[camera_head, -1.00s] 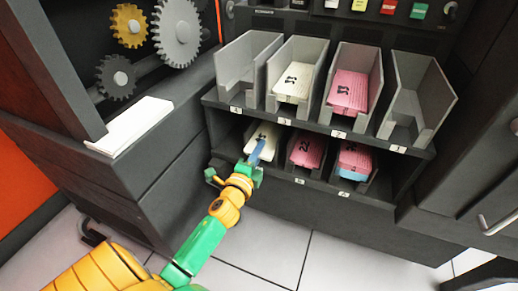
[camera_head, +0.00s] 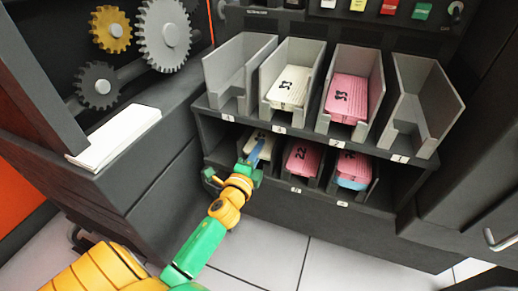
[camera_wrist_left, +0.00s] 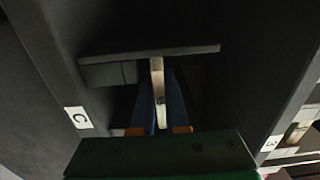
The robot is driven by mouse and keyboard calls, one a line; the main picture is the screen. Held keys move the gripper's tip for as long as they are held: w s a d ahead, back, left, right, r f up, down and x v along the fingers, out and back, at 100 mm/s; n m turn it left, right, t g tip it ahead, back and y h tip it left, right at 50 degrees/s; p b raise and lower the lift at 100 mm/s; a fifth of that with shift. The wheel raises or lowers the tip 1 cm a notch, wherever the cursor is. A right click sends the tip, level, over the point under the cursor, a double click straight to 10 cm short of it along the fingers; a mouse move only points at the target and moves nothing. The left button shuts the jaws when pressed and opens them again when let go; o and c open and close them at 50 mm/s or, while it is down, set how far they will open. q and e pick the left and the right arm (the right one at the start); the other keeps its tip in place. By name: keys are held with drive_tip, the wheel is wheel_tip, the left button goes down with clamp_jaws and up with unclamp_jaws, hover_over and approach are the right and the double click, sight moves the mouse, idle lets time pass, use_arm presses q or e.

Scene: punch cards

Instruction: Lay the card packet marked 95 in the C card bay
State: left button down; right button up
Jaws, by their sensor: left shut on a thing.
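My left gripper (camera_head: 256,158), with blue fingers, is at the front of the lower row, at its left end. It is shut on a cream card packet (camera_head: 263,139) that lies partly under the upper shelf. Dark marks show on the packet, but I cannot read them as 95. In the left wrist view the packet is a thin pale strip (camera_wrist_left: 158,85) between the blue fingers (camera_wrist_left: 160,112). A C label (camera_wrist_left: 78,117) shows left of them. I cannot tell whether the packet rests on a bay floor. My right gripper is not in view.
The upper row has an empty left bay (camera_head: 222,69), a cream packet (camera_head: 291,85), a pink packet (camera_head: 347,97) and an empty right bay (camera_head: 438,118). Below are a pink packet marked 22 (camera_head: 302,158) and a pink-and-blue stack (camera_head: 353,170). A white slab (camera_head: 115,137) lies left.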

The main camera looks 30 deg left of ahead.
use_arm(q)
drive_tip(key=shift+f, duration=0.1)
drive_tip(key=c, duration=0.8)
unclamp_jaws()
drive_tip(key=shift+c, duration=0.2)
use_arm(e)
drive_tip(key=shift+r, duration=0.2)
use_arm(q)
drive_tip(key=shift+s+d, duration=0.1)
drive_tip(key=shift+s, duration=0.25)
drive_tip(key=v, duration=0.6)
drive_tip(key=shift+s, duration=0.15)
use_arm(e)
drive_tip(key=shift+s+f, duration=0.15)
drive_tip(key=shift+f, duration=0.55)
use_arm(q)
drive_tip(key=shift+d, duration=0.1)
